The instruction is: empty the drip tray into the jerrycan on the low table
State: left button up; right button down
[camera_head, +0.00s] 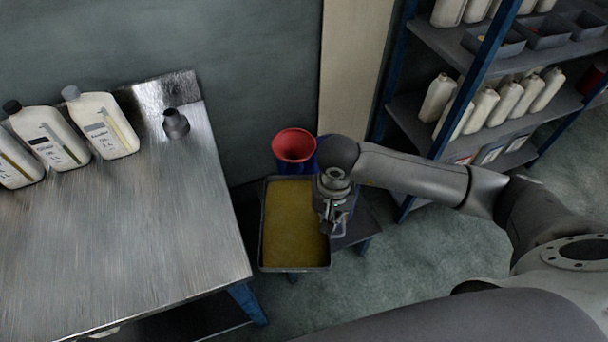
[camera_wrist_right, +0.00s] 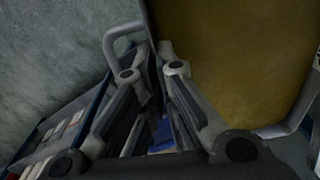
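The drip tray (camera_head: 264,245) is a dark shallow rectangular pan with amber-yellow oil across its inside. It looks level in the head view. Behind it stands a blue jerrycan (camera_head: 309,168), mostly hidden by a red funnel (camera_head: 294,146) at its top. My right gripper (camera_head: 333,222) is at the tray's right side. In the right wrist view its fingertips (camera_wrist_right: 149,72) are at the tray's grey loop handle (camera_wrist_right: 110,45), beside the oil surface. Whether they are closed on the handle is unclear. My left gripper is out of view.
The low table (camera_head: 357,228) shows beside the tray. A metal workbench (camera_head: 120,240) at left holds several white bottles (camera_head: 103,124) and a dark nozzle-like piece (camera_head: 175,124). A blue-framed shelf (camera_head: 420,112) with bottles and bins stands at right.

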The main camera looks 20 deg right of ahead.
aim_at(303, 185)
jog(key=w+m, duration=0.2)
jog(key=w, duration=0.1)
jog(key=w+a+m, duration=0.1)
jog(key=w+m, duration=0.2)
jog(key=w, duration=0.1)
jog(key=w+m, duration=0.2)
jog(key=w, duration=0.1)
jog(key=shift+w+a+r, duration=0.2)
jog(key=shift+a+r, duration=0.15)
jog(key=shift+a, duration=0.05)
jog(key=shift+w+a+r+m, duration=0.1)
jog(key=shift+w+a+m, duration=0.05)
jog(key=shift+w+m, duration=0.65)
pick_arm(q)
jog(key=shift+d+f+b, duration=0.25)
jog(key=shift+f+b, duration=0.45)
jog(key=shift+b, duration=0.1)
pick_arm(e)
jog(key=shift+f, duration=2)
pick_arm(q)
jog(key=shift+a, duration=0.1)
pick_arm(e)
jog(key=shift+r, duration=0.15)
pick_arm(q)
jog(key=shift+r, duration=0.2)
pick_arm(e)
jog(key=shift+r+g+y, duration=0.3)
jog(key=shift+r+g, duration=0.2)
jog(key=shift+r, duration=0.1)
jog(key=shift+r, duration=0.1)
